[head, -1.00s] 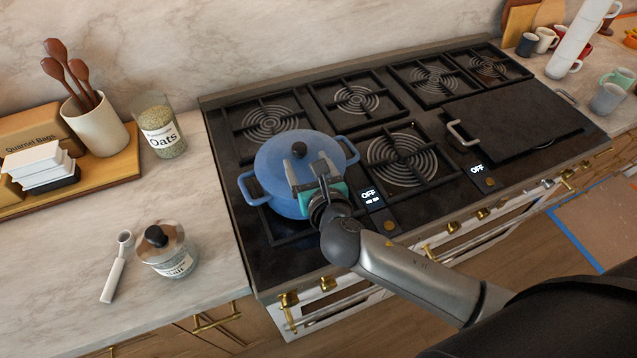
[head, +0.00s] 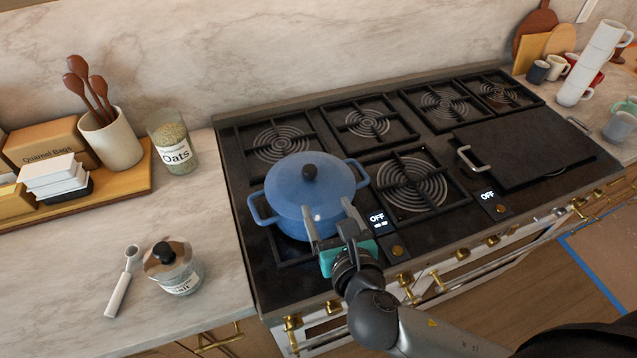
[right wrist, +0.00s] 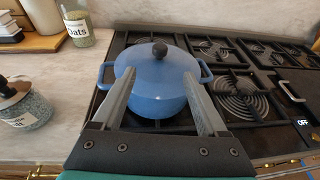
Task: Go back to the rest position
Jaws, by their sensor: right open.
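My right gripper (head: 328,222) is open and empty at the front side of a blue lidded pot (head: 298,187). In the right wrist view its two fingers (right wrist: 160,105) stand wide apart with the pot (right wrist: 157,85) beyond them. I cannot tell whether a fingertip touches the pot. The pot stands upright on the front left burner of the stove (head: 285,272), its lid on, with a dark knob (head: 310,172) on top. My left gripper is not in view.
An oats jar (head: 175,150) and a utensil crock (head: 112,140) stand behind. A griddle plate (head: 525,145) covers the right burners. Stacked mugs (head: 590,65) stand far right.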

